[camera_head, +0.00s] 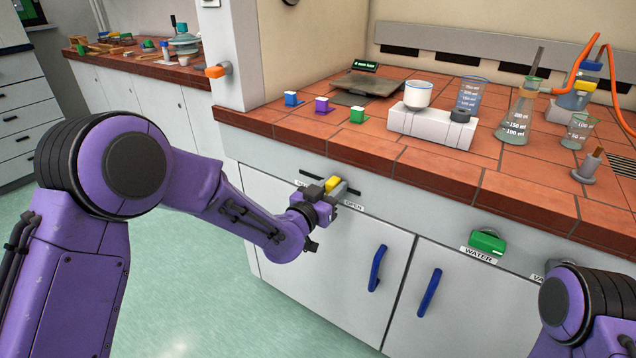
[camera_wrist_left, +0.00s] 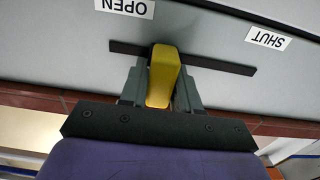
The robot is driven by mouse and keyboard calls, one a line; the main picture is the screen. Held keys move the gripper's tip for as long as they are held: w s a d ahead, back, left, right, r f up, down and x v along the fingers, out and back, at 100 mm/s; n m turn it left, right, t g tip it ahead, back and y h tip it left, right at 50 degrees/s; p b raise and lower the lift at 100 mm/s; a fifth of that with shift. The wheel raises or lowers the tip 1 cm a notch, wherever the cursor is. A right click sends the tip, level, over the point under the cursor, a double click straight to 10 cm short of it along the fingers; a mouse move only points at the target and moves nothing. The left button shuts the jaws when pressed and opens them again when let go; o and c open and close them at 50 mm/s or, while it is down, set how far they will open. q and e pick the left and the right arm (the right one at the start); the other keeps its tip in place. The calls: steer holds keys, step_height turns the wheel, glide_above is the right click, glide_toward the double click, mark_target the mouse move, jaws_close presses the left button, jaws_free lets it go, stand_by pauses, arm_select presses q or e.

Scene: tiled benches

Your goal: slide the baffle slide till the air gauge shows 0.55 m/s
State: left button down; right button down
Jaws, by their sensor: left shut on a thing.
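The baffle slide's yellow knob (camera_head: 333,183) stands out from a dark slot in the bench front, between the SHUT and OPEN labels. My left gripper (camera_head: 328,190) is shut on it. In the left wrist view the yellow knob (camera_wrist_left: 162,78) sits between the two fingers, and the dark slot (camera_wrist_left: 225,67) runs behind it. There the OPEN label (camera_wrist_left: 125,8) is at left and the SHUT label (camera_wrist_left: 268,38) at right, both upside down. The knob is nearer the OPEN end. I cannot make out an air gauge reading. My right gripper is out of view.
Above the slot, the tiled bench (camera_head: 437,165) carries coloured blocks, a balance (camera_head: 367,84), a white stand (camera_head: 430,127) and glassware such as a conical flask (camera_head: 518,115). Below are doors with blue handles (camera_head: 377,268). A green WATER handle (camera_head: 487,242) is at right.

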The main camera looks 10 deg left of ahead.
arm_select(q)
steer(key=c, duration=0.9)
jaws_free()
steer(key=v, duration=1)
steer(key=shift+s+a, duration=0.1)
steer(key=shift+s, duration=0.15)
